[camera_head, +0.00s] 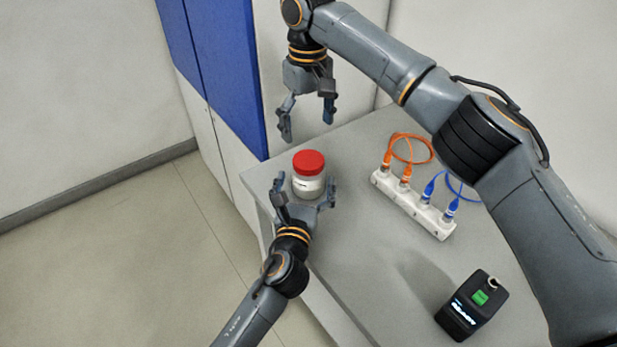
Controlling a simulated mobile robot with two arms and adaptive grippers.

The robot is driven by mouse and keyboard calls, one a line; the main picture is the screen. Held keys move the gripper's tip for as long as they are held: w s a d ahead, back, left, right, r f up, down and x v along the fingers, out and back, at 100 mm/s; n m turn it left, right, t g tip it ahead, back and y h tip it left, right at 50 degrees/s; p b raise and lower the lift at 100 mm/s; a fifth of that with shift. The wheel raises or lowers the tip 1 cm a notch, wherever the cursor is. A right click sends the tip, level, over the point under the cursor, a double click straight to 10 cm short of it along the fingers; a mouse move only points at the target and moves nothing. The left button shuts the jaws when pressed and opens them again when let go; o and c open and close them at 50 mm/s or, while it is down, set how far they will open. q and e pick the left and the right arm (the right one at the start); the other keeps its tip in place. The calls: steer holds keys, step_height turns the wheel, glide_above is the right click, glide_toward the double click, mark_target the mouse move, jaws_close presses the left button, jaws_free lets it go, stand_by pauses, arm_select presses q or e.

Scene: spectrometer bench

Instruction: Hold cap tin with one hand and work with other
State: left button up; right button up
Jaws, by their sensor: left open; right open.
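The cap tin (309,184) is a white round jar with a red lid (309,162). It stands upright near the left corner of the grey bench. My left gripper (305,192) is open, with one finger on each side of the tin's lower body; I cannot tell whether the fingers touch it. My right gripper (306,128) is open and empty, pointing down above and slightly behind the red lid, with a gap between them.
A white strip (413,206) with orange cables (409,148) and blue cables (448,192) lies right of the tin. A black device with a green button (473,304) stands at the front right. A blue and white cabinet (225,65) is behind. The bench (365,245) middle is clear.

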mark_target(311, 160)
arm_select(q)
steer(key=w, duration=0.5)
steer(key=w+d, duration=0.1)
steer(key=w, duration=0.1)
steer(key=shift+w+d+f, duration=0.1)
steer(key=shift+w+f, duration=0.05)
steer(key=shift+w, duration=0.15)
steer(key=shift+c, duration=0.4)
steer(key=shift+s, duration=0.1)
jaws_close()
